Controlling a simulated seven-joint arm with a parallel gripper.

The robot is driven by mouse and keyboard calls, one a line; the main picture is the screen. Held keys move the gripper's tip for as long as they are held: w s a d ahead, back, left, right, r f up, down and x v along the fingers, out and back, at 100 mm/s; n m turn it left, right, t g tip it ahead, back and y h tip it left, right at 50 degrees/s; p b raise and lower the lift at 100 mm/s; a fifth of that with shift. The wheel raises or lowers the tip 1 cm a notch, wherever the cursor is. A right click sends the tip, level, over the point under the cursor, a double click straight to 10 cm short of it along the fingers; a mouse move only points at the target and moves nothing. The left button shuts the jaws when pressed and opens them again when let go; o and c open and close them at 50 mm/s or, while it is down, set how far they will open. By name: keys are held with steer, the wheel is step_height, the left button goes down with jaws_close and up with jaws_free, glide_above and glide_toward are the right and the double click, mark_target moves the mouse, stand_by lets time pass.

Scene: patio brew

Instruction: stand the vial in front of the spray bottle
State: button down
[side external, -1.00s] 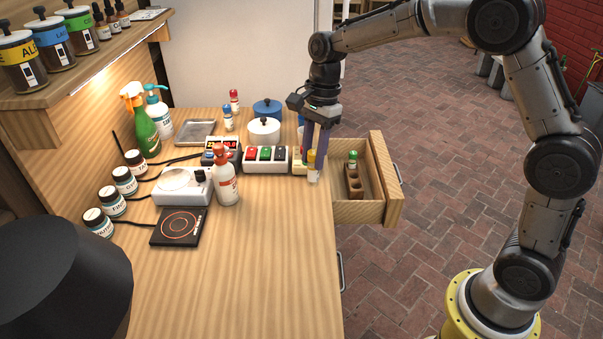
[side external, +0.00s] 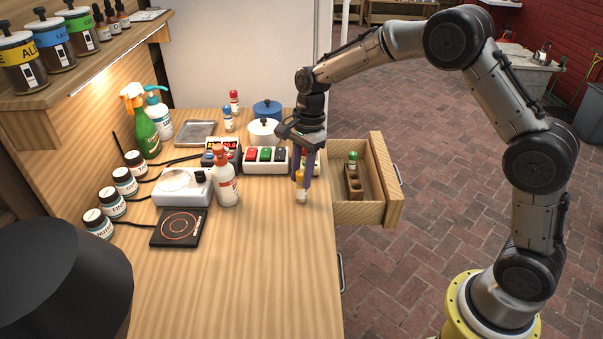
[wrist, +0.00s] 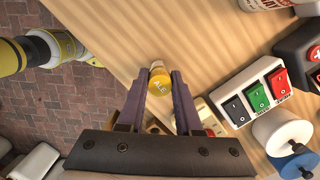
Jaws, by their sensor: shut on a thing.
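The vial (side external: 301,195) has a yellow cap and a pale lower part. My gripper (side external: 303,174) is shut on it and holds it roughly upright over the right side of the bench; I cannot tell if its base touches the wood. In the wrist view its yellow cap (wrist: 160,85) sits between the fingertips (wrist: 162,76). The spray bottle (side external: 144,130), green with an orange and white trigger head, stands at the back left by the wooden wall, well away from my gripper. Its front is partly behind the jars and cables.
A white and red bottle (side external: 225,180), a white scale (side external: 182,184), a dark hotplate (side external: 180,228) and several jars (side external: 124,181) stand between. A switch box (side external: 265,167) is behind. The right drawer (side external: 377,212) is open, holding a rack with a green-capped vial (side external: 352,159). The front bench is clear.

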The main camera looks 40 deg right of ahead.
steer(key=shift+f, duration=0.15)
steer(key=c, duration=0.6)
jaws_free()
step_height(320, 180, up, 12)
steer(key=d, duration=0.2)
steer(key=shift+r, duration=0.2)
steer(key=s+r+n+t, duration=0.2)
steer(key=s+r+n, duration=0.35)
steer(key=s, duration=0.35)
steer(key=s+f+n+t+h, duration=0.1)
steer(key=s+n, duration=0.5)
steer(key=s, duration=0.4)
steer(key=s+d+f+n+t, duration=0.1)
steer(key=s+f+n+t, duration=0.1)
steer(key=s+n, duration=0.4)
steer(key=s, duration=0.5)
steer(key=shift+s+d+f+t+h, duration=0.15)
steer(key=shift+d+t+h, duration=0.15)
steer(key=shift+h, duration=0.1)
steer(key=shift+n, duration=0.25)
